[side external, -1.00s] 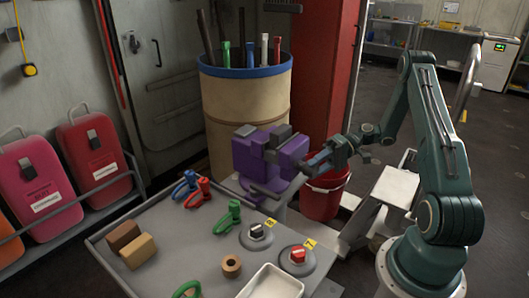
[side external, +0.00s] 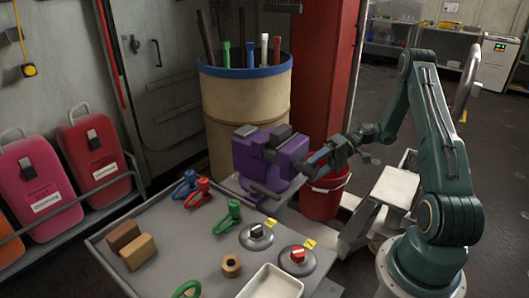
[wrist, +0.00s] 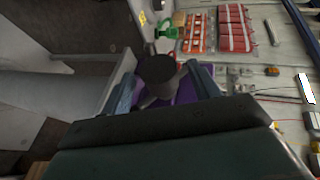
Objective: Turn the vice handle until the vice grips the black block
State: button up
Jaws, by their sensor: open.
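The purple vice (side external: 256,160) stands at the back right corner of the grey table. A dark block (side external: 281,134) sits at the top of its jaws; I cannot tell whether a gap is left beside it. My gripper (side external: 317,160) is at the right side of the vice, with its blue fingers pointing at it. In the wrist view my gripper (wrist: 164,76) is open, with one finger on each side of a dark round hub (wrist: 157,68). Grey handle arms (wrist: 147,101) show beside the hub, with purple vice parts behind. Finger contact with the handle cannot be told.
The table (side external: 195,245) holds red, blue and green clamps (side external: 233,213), brown blocks (side external: 139,250), two round knobs (side external: 297,257) and a white tray (side external: 272,284). A barrel (side external: 246,110) stands behind the vice. A red bucket (side external: 322,200) stands below my gripper.

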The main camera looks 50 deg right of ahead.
jog(key=shift+r+h, duration=0.1)
jog(key=shift+h, duration=0.2)
jog(key=shift+a+r+n+g+h, duration=0.1)
jog(key=shift+n+g+h, duration=0.1)
jog(key=shift+h, duration=0.45)
jog(key=shift+a+r+n+g+h, duration=0.1)
jog(key=shift+n+g+h, duration=0.1)
jog(key=shift+h, duration=0.45)
jog(key=shift+a+r+n+h, duration=0.1)
jog(key=shift+n+h, duration=0.15)
jog(key=shift+h, duration=0.55)
jog(key=shift+a+r+n+h, duration=0.1)
jog(key=shift+n+h, duration=0.15)
jog(key=shift+h, duration=0.55)
jog(key=h, duration=0.3)
jog(key=shift+a+r+n, duration=0.15)
jog(key=shift+a+n, duration=0.1)
jog(key=shift+n, duration=0.15)
jog(key=shift+a+r+n+h, duration=0.1)
jog(key=shift+n+h, duration=0.05)
jog(key=shift+h, duration=0.8)
jog(key=shift+a+n+h, duration=0.1)
jog(key=shift+n+h, duration=0.05)
jog(key=shift+h, duration=0.8)
jog(key=v, duration=1.3)
jog(key=shift+r, duration=0.4)
jog(key=shift+w+d, duration=0.1)
jog(key=shift+d, duration=0.05)
jog(key=shift+c, duration=0.4)
